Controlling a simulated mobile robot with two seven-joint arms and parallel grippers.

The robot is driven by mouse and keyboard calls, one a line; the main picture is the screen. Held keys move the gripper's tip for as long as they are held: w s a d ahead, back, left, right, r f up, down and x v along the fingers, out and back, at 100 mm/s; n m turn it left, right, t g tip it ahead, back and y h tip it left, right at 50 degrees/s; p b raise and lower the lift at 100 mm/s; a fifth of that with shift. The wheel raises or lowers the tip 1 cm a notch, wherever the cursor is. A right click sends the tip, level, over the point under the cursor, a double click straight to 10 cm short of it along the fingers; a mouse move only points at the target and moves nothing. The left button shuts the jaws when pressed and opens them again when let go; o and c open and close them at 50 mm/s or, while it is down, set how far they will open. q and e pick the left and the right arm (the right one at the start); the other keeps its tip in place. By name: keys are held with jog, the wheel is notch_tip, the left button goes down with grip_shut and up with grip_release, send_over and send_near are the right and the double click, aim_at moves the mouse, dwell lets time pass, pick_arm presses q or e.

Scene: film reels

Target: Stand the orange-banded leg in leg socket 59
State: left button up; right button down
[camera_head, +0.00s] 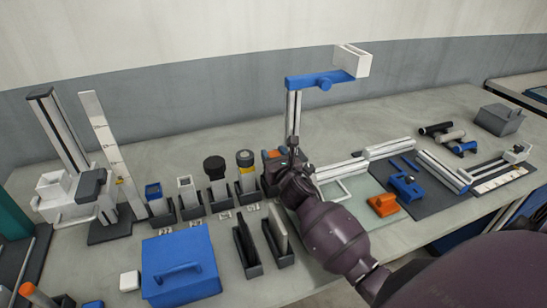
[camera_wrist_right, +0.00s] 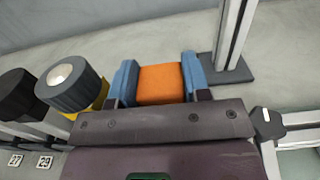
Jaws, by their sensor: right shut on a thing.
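My right gripper (camera_wrist_right: 160,88) is shut on the orange-banded leg, whose orange part (camera_wrist_right: 157,84) shows between the two blue finger pads in the wrist view. In the head view the orange part (camera_head: 273,154) shows beside my right gripper (camera_head: 271,160), at the right end of a row of upright legs. My wrist hides much of the leg, and I cannot tell whether its foot is in a socket. Small number plates (camera_head: 225,215) stand before the row. I cannot read 59 on any of them. My left gripper is not in view.
A yellow-banded leg with a grey cap (camera_head: 246,170) stands close left of my gripper, next to a black-capped leg (camera_head: 215,170). A post with a blue arm (camera_head: 320,79) rises just behind. A blue box (camera_head: 180,265) and dark slotted holders (camera_head: 247,250) stand in front.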

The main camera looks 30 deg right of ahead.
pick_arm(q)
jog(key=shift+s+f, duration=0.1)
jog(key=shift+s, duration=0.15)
pick_arm(e)
jog(key=c, duration=0.6)
grip_release()
jog(key=shift+f, duration=0.1)
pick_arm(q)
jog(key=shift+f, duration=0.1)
pick_arm(e)
jog(key=shift+s, duration=0.4)
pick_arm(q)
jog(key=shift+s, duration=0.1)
pick_arm(e)
jog(key=shift+v, duration=5.65)
